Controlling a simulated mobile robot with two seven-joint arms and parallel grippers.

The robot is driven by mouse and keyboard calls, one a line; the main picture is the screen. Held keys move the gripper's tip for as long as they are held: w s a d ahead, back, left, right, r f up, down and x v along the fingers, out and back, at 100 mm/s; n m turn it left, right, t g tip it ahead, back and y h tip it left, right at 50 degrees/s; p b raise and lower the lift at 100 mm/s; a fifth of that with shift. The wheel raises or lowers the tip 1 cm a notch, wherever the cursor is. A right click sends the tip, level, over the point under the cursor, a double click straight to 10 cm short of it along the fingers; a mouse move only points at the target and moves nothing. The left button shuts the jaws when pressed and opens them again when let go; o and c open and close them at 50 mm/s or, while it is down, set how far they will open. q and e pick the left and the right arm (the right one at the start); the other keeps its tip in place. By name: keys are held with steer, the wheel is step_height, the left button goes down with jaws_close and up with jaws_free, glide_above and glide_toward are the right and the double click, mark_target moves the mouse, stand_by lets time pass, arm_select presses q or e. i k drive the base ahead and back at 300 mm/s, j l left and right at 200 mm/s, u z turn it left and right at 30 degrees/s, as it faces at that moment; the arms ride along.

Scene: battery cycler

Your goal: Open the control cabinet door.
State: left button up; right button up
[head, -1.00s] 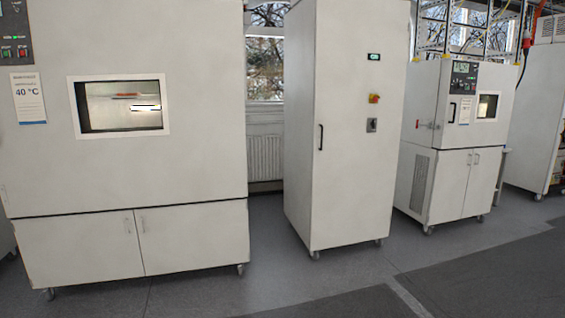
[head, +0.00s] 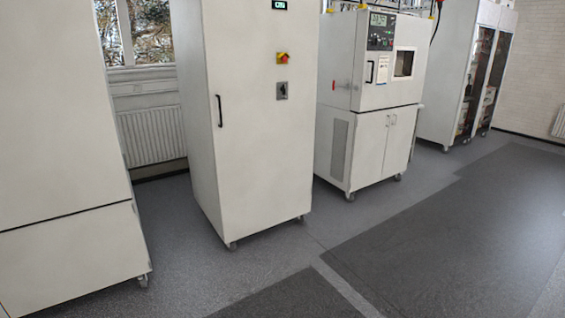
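The control cabinet (head: 262,160) is a tall, off-white box on castors, left of the middle in the head view. Its front door appears shut. A black vertical handle (head: 219,111) is on the left side of the door. A small green-lit display (head: 279,5), a red and yellow switch (head: 282,58) and a dark grey rotary switch (head: 282,91) are on the right part of the door. Neither of my grippers is in view.
A large off-white chamber (head: 65,150) stands at the left. A smaller test chamber (head: 375,110) on castors stands right of the cabinet. A radiator (head: 152,136) is behind. The grey floor (head: 225,278) in front is clear, with darker mats (head: 430,220).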

mark_target(263, 146)
steer(key=i+z, duration=0.15)
steer(key=i, duration=1.7)
